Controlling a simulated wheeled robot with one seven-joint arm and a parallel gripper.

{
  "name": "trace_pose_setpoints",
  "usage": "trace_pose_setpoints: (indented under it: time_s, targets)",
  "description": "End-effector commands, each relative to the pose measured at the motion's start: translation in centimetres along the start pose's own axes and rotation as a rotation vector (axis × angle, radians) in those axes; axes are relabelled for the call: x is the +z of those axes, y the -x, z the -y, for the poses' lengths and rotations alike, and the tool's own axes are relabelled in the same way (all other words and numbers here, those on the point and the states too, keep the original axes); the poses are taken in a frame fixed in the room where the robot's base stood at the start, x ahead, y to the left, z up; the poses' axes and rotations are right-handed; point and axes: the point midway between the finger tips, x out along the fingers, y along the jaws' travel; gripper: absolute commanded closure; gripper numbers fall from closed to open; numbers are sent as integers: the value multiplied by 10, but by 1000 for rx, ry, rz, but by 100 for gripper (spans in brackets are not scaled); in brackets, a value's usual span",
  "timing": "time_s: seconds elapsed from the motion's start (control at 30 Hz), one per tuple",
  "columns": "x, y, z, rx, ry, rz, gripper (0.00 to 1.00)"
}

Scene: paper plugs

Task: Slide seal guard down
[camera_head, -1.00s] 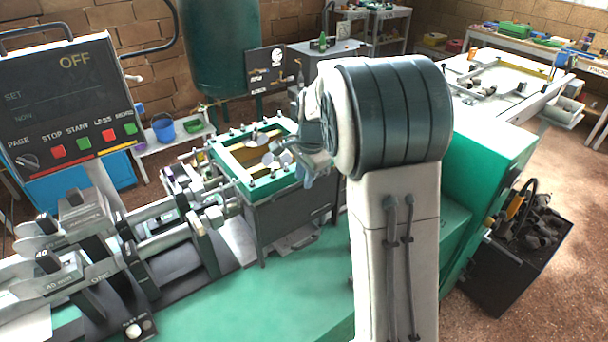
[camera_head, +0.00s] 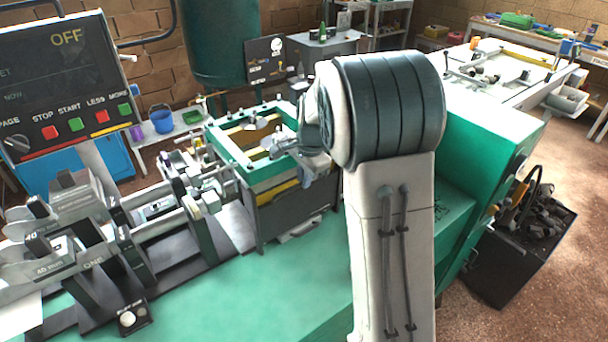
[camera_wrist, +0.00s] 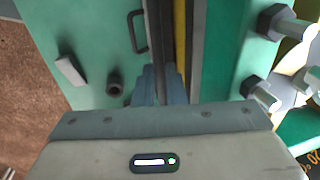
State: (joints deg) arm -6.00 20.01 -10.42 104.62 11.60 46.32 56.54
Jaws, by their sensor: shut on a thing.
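The green-topped press box (camera_head: 228,160) stands left of my arm in the head view, with a yellow-lined opening. Its dark grey front panel, which looks like the seal guard (camera_head: 290,212), sits below a yellow band on the box's side. My gripper (camera_wrist: 160,82) points at narrow upright edges in the wrist view, its bluish fingers close together. They are shut on a thin dark strip that looks like the guard's edge; the contact is mostly hidden by the gripper body. A yellow strip (camera_wrist: 180,45) runs beside it. In the head view my arm hides the fingertips.
A green panel with a dark handle (camera_wrist: 137,33) is left of the fingers; large bolts (camera_wrist: 262,92) stick out on the right. A control console reading OFF (camera_head: 62,85) stands at left. A black bin of dark lumps (camera_head: 520,240) is at right. The green bench top (camera_head: 230,290) is clear in front.

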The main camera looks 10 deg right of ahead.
Motion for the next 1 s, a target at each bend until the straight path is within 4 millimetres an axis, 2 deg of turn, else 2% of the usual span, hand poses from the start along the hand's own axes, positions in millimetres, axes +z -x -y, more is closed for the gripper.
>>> trace_pose_setpoints:
  time_s: [0.07, 0.1, 0.17, 0.2, 0.47, 0.57, 0.67, 1.0]
  targets:
    - [0, 1, 0, 0, 0, 1, 100]
    - [0, 1, 0, 0, 0, 1, 87]
    - [0, 1, 0, 0, 0, 1, 70]
    - [0, 1, 0, 0, 0, 1, 67]
    - [0, 2, 0, -1, 0, 0, 67]
    - [0, 8, 1, -2, 1, 0, 67]
    - [0, 22, 1, -4, 2, -1, 67]
    - [0, 98, 1, -4, 1, -1, 67]
